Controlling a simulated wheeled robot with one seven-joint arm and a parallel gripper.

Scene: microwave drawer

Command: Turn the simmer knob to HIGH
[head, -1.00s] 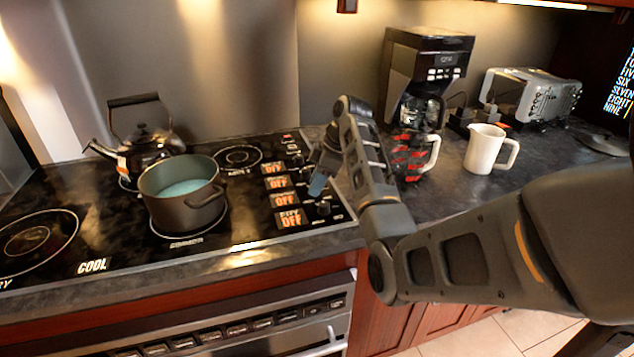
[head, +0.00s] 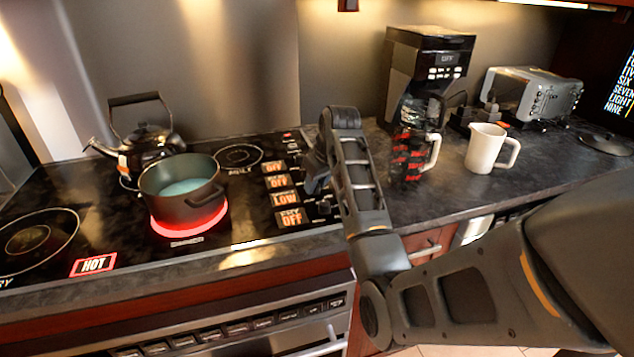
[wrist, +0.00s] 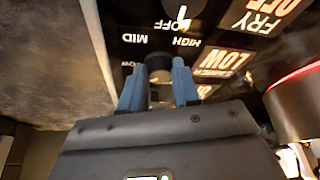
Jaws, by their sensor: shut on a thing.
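My gripper (wrist: 158,88) has blue fingers closed on the dark simmer knob (wrist: 158,62), one finger on each side, in the wrist view. The OFF, HIGH and MID marks show upside down above this knob. The display beside it (wrist: 222,60) reads LOW; the head view also shows the LOW display (head: 285,199). In the head view my gripper (head: 318,182) is at the right edge of the cooktop, and my arm hides most of the knobs. The burner (head: 188,222) under the dark pot (head: 180,195) glows red.
A kettle (head: 142,140) stands behind the pot. Right of my arm are a coffee maker (head: 428,65), its carafe (head: 410,150), a white pitcher (head: 485,148) and a toaster (head: 535,95). Another knob (wrist: 175,10) lies close above the held one in the wrist view.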

